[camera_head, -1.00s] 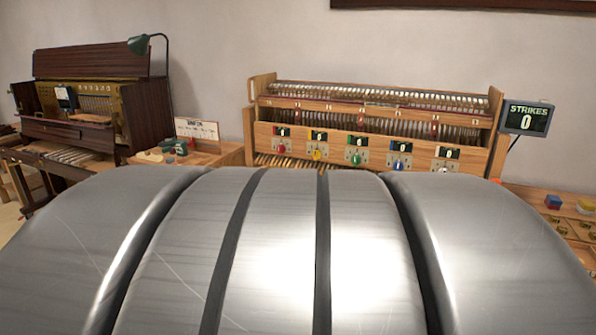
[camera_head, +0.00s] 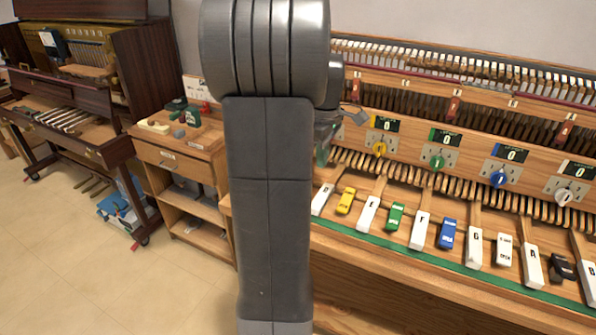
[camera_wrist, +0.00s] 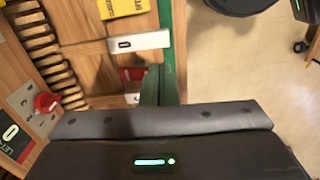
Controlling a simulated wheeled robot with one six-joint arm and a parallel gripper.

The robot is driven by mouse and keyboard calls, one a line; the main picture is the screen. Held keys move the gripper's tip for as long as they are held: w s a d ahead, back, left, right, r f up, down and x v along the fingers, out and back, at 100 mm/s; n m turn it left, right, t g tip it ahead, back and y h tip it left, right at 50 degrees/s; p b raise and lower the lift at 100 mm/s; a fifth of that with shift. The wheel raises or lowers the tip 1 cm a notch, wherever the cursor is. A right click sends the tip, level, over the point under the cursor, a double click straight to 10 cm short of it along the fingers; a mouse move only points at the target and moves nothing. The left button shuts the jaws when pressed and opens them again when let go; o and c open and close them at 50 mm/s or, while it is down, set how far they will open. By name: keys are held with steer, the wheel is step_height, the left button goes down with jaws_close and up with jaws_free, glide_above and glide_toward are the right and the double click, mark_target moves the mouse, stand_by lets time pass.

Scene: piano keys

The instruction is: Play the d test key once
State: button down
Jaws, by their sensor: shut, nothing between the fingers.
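The white key lettered D (camera_head: 322,200) is at the left end of the visible keys in the head view, just right of my arm. A white key with a dark round letter, apparently the same D key (camera_wrist: 150,41), lies across the upper middle of the wrist view. In the head view my arm hides the gripper.
A yellow block (camera_head: 345,200) lies between D and the E key (camera_head: 367,213). A green strip (camera_head: 420,252) runs along the front. Visible counters above the coloured knobs read 0. A red knob (camera_wrist: 46,102) is at the wrist view's left. A wooden side stand (camera_head: 180,160) is left of my arm.

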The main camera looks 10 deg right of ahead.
steer(key=shift+w+a+r, duration=0.1)
steer(key=shift+w+r, duration=0.15)
steer(key=shift+w, duration=0.55)
steer(key=shift+f, duration=0.1)
step_height(320, 180, down, 14)
steer(key=shift+r, duration=0.15)
steer(key=shift+f, duration=0.2)
